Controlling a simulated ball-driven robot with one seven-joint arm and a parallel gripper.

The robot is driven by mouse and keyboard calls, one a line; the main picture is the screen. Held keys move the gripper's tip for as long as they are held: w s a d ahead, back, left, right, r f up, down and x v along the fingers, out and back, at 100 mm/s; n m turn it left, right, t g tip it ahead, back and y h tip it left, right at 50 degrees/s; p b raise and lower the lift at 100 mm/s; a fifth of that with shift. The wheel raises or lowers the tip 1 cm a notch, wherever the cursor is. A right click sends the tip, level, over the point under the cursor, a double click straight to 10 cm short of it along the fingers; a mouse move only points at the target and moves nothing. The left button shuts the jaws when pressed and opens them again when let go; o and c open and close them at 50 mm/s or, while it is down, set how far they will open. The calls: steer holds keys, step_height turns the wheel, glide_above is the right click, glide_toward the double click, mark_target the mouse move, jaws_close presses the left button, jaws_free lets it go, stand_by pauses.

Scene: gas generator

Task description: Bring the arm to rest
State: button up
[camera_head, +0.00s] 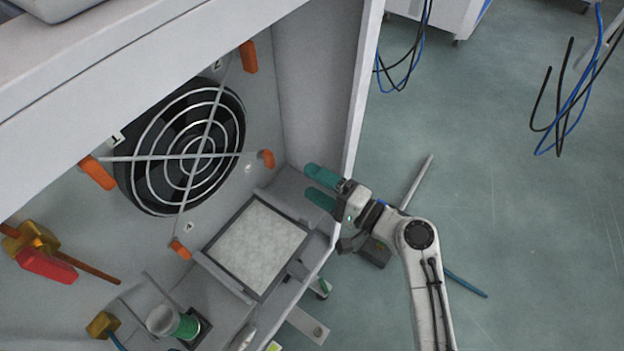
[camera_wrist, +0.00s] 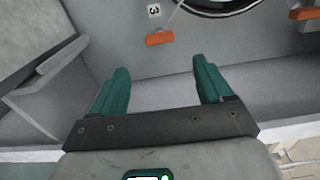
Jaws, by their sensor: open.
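My gripper (camera_head: 322,187) has two teal fingers and sits at the right end of the open cabinet, by its side wall and front edge. In the wrist view my gripper (camera_wrist: 160,88) shows its fingers spread wide with nothing between them. The fingers point into the cabinet, above a grey ledge. My arm (camera_head: 425,270) reaches in from the lower right.
The cabinet holds a round fan (camera_head: 185,145) with orange clips, a framed white filter panel (camera_head: 258,248), a green-banded cylinder (camera_head: 178,323) and a red-and-brass valve (camera_head: 45,262). The cabinet side wall (camera_head: 352,90) stands close to my gripper. Open floor (camera_head: 530,230) lies right.

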stand_by(0.4)
steer(key=s+d+f+n+g+h, duration=0.55)
steer(key=s+d+f, duration=0.25)
steer(key=s+f, duration=0.3)
steer(key=s+d+n+g+h, duration=0.2)
steer(key=s+d+g+h, duration=0.5)
steer(key=s+d, duration=1)
step_height(320, 180, up, 16)
steer(key=t+h+p, duration=0.2)
steer(key=p, duration=1.3)
steer(key=shift+s+a, duration=0.35)
steer(key=shift+a, duration=0.1)
steer(key=shift+f+t, duration=0.1)
steer(key=shift+t, duration=0.15)
